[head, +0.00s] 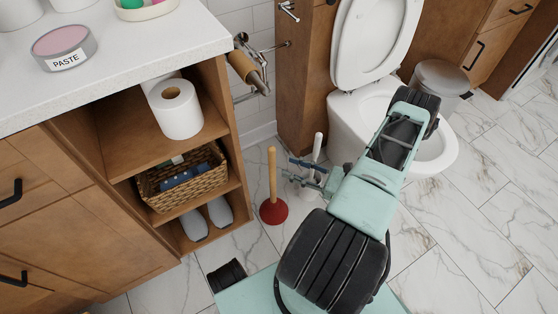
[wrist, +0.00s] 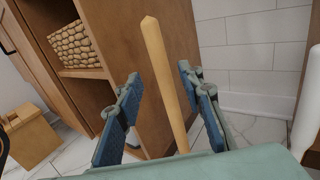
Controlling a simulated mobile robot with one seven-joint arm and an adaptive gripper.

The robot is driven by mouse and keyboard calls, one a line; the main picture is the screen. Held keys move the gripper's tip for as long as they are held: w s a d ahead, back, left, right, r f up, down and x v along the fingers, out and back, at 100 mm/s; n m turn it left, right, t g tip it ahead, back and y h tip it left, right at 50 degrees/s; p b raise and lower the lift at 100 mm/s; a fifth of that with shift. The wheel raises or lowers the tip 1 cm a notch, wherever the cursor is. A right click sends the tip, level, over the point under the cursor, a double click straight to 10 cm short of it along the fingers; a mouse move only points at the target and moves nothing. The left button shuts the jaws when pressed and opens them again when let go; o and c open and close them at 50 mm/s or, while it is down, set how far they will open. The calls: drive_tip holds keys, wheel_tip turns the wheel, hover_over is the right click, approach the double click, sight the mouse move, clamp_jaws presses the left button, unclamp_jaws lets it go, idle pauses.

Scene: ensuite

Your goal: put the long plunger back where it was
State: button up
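The long plunger, with its wooden handle (head: 272,172) and red cup (head: 273,211), stands upright on the tiled floor between the vanity and the toilet. My gripper (head: 292,169) is low beside it, just to the right of the handle, with its fingers pointing toward it. In the wrist view my gripper (wrist: 160,82) is open, with blue pads on both fingers. The wooden handle (wrist: 165,75) shows in the gap between the fingers, with visible space on both sides. The red cup is hidden in the wrist view.
A white upright handle (head: 317,147) stands right behind my gripper, near the toilet (head: 350,118). The vanity's open shelves (head: 222,128) hold a wicker basket (head: 150,190) and a toilet roll (head: 182,115). A paper holder (head: 246,70) juts from the wall.

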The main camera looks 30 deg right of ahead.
drive_tip(key=shift+v, duration=2.2)
drive_tip(key=shift+r, duration=0.1)
